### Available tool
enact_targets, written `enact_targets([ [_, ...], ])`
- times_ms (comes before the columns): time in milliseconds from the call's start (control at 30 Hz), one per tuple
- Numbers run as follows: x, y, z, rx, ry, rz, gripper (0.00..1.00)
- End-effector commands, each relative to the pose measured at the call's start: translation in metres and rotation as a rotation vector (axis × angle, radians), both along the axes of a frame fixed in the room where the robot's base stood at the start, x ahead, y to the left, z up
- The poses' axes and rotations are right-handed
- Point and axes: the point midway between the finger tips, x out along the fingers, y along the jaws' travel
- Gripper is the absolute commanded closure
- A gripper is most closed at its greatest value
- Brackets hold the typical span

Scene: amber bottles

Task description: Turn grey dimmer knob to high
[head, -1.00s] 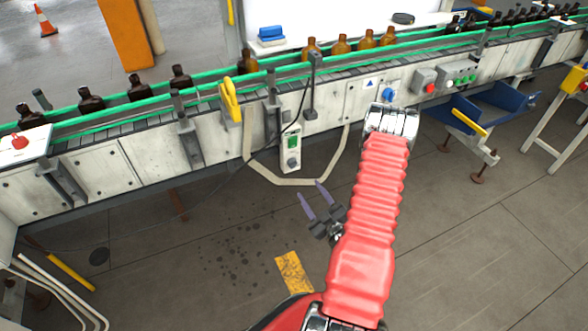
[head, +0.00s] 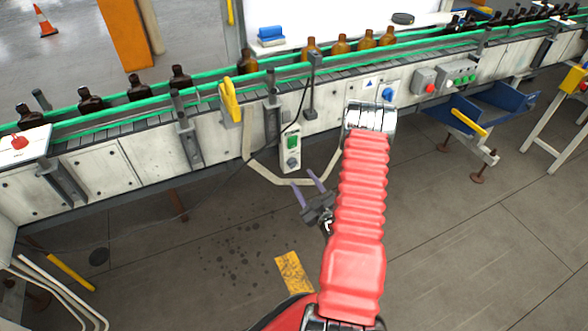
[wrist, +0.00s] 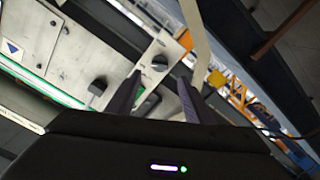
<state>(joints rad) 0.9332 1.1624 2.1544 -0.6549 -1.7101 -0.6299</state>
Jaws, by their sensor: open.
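The grey dimmer knob (head: 292,161) sits low on a pale control box (head: 283,153) with a green display above it, hanging at the front of the conveyor. In the wrist view the dark grey knob (wrist: 160,62) shows on the pale box, just beyond and between my fingertips. My gripper (head: 312,182) is open and empty, its purple-grey fingers pointing up towards the box from just below and right of it. In the wrist view my gripper (wrist: 160,80) has its two fingers apart. I see no contact with the knob.
A pale hose or strap (head: 262,176) loops below the box. A black cable runs down to the box. The conveyor (head: 222,134) carries several amber bottles behind. A yellow handle (head: 231,100) stands to the left.

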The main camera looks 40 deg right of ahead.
Motion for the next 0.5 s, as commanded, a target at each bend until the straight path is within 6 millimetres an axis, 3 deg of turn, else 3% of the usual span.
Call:
enact_targets([
  [300,0.049,-0.013,0.001,-0.002,-0.002,0.002,0.53],
  [500,0.07,-0.02,0.0,-0.001,0.0,0.001,0.53],
])
